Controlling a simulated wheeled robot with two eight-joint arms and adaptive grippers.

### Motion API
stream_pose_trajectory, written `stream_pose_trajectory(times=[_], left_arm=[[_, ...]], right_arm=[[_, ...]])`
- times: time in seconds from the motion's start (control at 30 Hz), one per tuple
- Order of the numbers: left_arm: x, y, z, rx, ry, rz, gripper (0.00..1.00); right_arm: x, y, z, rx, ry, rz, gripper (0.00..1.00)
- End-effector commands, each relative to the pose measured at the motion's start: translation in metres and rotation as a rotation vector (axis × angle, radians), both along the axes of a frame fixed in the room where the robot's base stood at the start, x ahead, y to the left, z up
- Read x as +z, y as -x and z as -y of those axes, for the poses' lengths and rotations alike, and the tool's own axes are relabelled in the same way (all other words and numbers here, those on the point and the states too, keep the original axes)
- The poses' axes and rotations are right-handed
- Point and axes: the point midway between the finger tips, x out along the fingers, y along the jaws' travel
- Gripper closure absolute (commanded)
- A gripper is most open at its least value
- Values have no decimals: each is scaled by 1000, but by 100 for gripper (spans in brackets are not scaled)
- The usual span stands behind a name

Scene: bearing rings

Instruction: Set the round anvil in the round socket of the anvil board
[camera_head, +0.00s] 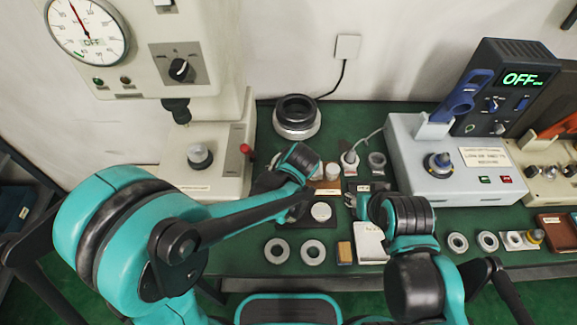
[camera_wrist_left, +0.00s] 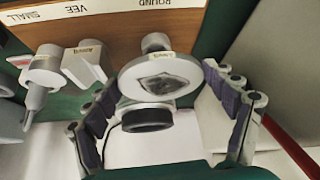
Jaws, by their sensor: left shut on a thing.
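My left gripper (camera_wrist_left: 160,80) has its fingers on both sides of a pale grey disc with a small label, which I take to be the round anvil (camera_wrist_left: 185,70), and is shut on it. The wooden anvil board (camera_wrist_left: 125,35) lies just beyond, marked SMALL, VEE and ROUND. A small anvil (camera_wrist_left: 44,72) and a vee anvil (camera_wrist_left: 86,64) show beside it. Whether the round anvil touches the board is unclear. In the head view, my left gripper (camera_head: 272,182) is beside the board (camera_head: 328,186) and the anvil is hidden. My right gripper (camera_head: 362,203) is low, its fingers partly hidden.
A gauge press (camera_head: 200,150) stands at left, with a dark-topped ring stack (camera_head: 297,118) behind. A grey control unit (camera_head: 450,165) stands at right.

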Motion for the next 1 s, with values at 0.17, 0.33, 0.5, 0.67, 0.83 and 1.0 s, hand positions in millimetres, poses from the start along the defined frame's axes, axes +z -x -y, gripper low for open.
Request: stream_pose_trajectory(times=[0.17, 0.33, 0.5, 0.67, 0.83, 1.0], left_arm=[[-1, 0, 0, 0, 0, 1, 71], [-5, 0, 0, 0, 0, 1, 71], [-9, 0, 0, 0, 0, 1, 71], [-13, 0, 0, 0, 0, 1, 71], [-17, 0, 0, 0, 0, 1, 71], [-21, 0, 0, 0, 0, 1, 71]], right_arm=[[-1, 0, 0, 0, 0, 0, 60], [-5, 0, 0, 0, 0, 0, 60], [-8, 0, 0, 0, 0, 0, 60], [-12, 0, 0, 0, 0, 0, 60], [-15, 0, 0, 0, 0, 0, 60], [-19, 0, 0, 0, 0, 0, 60]])
